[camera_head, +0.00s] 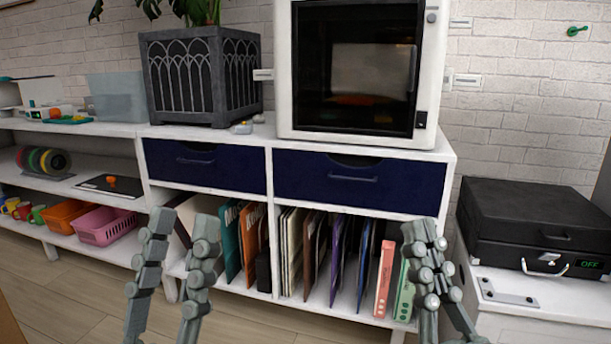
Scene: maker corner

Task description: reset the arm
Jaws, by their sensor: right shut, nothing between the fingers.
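My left gripper (182,230) is at the lower left, its two grey fingers pointing up and standing apart with nothing between them. My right gripper (424,238) is at the lower right, its fingers together and holding nothing. Both grippers show in front of the white shelf unit, and each hides a part of it. The rest of both arms is out of the picture.
The white shelf unit (450,160) has blue drawers (358,182) above upright folders. A white enclosed machine (285,65) and a dark planter (180,78) stand on top. A black case (530,215) lies on the right cabinet. Bins (105,226) sit at left.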

